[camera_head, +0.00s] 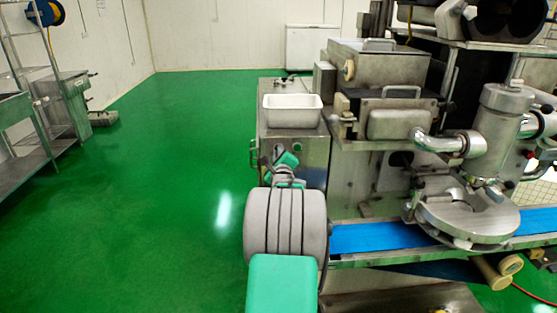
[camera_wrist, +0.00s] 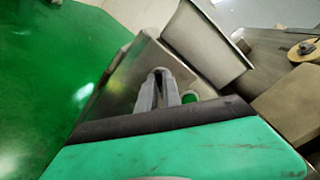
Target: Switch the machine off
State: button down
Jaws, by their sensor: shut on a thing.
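The machine (camera_head: 390,165) is a steel unit on the right, with a blue conveyor belt. Its cabinet (camera_head: 315,160) stands at its left end. My gripper (camera_head: 286,160) is at the cabinet's front, partly hidden by my own arm. In the wrist view my gripper (camera_wrist: 158,76) has its two grey fingers close together in a narrow V against the steel cabinet (camera_wrist: 140,80). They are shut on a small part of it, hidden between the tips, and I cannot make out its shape. A small round green spot, perhaps a button (camera_wrist: 190,97), shows just right of the fingers.
A white tray (camera_head: 292,110) sits on the cabinet top and shows as a pale bin (camera_wrist: 204,45) in the wrist view. Small fittings (camera_head: 253,152) stick out at the cabinet's left edge. Green floor (camera_head: 180,180) is clear on the left, up to steel racks (camera_head: 60,110).

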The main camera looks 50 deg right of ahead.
jog(key=shift+n+b, duration=7.7)
jog(key=shift+b, duration=1)
jog(key=c, duration=1.5)
grip_release()
jog(key=shift+f, duration=0.1)
jog(key=v, duration=0.7)
jog(key=shift+s+a, duration=0.2)
jog(key=shift+s, duration=0.1)
